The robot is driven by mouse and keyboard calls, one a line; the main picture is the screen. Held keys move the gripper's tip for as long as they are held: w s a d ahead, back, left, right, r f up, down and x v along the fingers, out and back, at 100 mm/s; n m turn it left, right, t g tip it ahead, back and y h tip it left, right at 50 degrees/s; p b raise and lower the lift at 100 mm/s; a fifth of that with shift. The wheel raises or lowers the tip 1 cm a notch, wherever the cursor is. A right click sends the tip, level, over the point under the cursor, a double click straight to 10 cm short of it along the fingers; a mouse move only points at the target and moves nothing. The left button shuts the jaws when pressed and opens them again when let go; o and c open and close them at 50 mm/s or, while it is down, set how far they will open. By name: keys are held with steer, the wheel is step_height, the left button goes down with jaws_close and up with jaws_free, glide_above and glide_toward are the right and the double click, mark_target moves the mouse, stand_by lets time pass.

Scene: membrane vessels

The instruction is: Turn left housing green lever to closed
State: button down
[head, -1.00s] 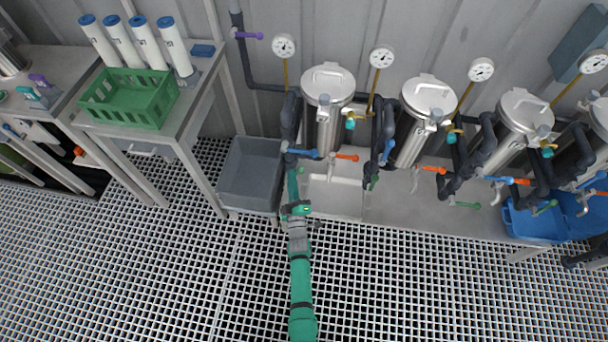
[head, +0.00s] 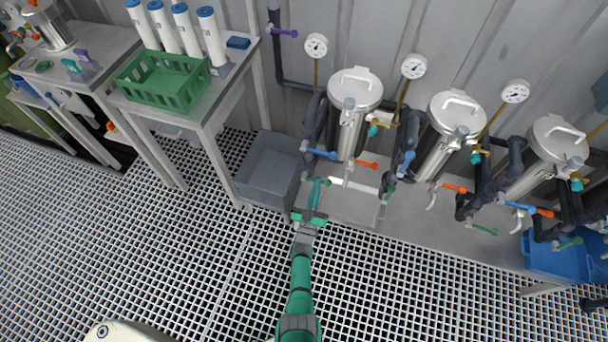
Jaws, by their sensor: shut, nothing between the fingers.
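An orange lever (head: 366,165) is to the right. My gripper (head: 317,183) is at the end of my green arm, low in front of the pipe. It is shut and empty; its fingertips are small and unclear, and contact with the lever cannot be told.
A grey bin (head: 268,168) stands left of my arm's end. A table with a green crate (head: 163,82) and white cartridges is further left. More housings (head: 449,125) with blue, orange and green levers line the bench to the right. The grating floor in front is clear.

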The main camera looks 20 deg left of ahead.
steer(key=shift+d+f+m+h, duration=0.1)
steer(key=shift+f+m+h, duration=0.3)
steer(key=shift+m, duration=0.45)
steer(key=shift+d+f+m+h, duration=0.1)
steer(key=shift+f+m+h, duration=0.15)
steer(key=shift+m+h, duration=0.45)
steer(key=shift+f+m, duration=0.1)
steer(key=shift+m, duration=0.15)
steer(key=s, duration=0.9)
steer(key=shift+s+d+r, duration=0.25)
steer(key=shift+r, duration=0.2)
